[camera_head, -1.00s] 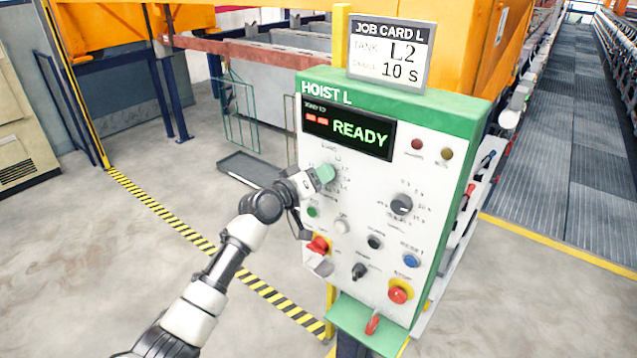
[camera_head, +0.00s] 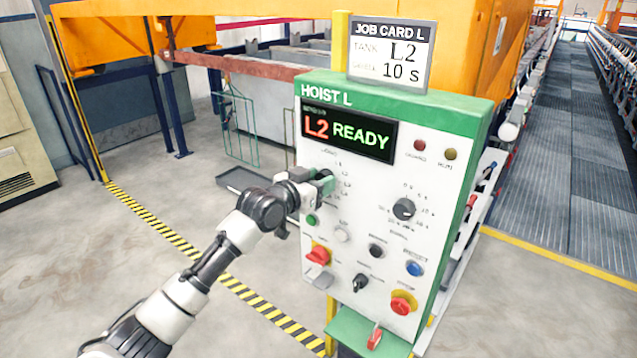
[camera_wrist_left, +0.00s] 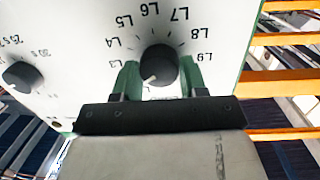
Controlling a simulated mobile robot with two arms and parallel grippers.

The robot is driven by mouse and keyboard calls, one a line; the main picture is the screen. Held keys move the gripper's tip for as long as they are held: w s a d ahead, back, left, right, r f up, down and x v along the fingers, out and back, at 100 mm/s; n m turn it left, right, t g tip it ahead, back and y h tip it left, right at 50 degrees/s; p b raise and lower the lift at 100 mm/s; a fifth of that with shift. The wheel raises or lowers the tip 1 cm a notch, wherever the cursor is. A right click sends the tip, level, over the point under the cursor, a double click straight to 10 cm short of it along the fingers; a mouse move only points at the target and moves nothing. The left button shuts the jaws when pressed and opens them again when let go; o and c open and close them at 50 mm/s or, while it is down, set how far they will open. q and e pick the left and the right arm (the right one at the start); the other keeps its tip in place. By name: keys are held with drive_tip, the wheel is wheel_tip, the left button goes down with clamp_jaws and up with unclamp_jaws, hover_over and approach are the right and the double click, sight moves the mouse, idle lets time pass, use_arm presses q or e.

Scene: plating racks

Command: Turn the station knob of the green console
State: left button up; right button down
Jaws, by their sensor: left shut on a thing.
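The green console (camera_head: 384,215), headed HOIST L, stands right of centre in the head view. Its display (camera_head: 348,134) reads L2 in red and READY in green. The station knob (camera_wrist_left: 158,64) is round and dark, with labels L3 to L9 upside down around it in the wrist view. My left gripper (camera_head: 324,184) is at the knob in the head view, mostly covering it. In the wrist view its green-padded fingers (camera_wrist_left: 159,80) are on either side of the knob, shut on it. A pale mark shows on the knob's lower face. My right gripper is out of view.
A job card (camera_head: 391,54) above the console reads TANK L2 and 10 s. A second dark knob (camera_head: 404,209) sits to the right on the panel. Below are a red switch (camera_head: 317,256), a blue button (camera_head: 414,268) and a red stop button (camera_head: 402,303).

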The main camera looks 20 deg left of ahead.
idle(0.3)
use_arm(q)
drive_tip(key=o, duration=0.9)
drive_tip(key=b+v, duration=0.3)
drive_tip(key=v, duration=0.8)
drive_tip(key=shift+f, duration=0.1)
drive_tip(key=shift+w, duration=0.1)
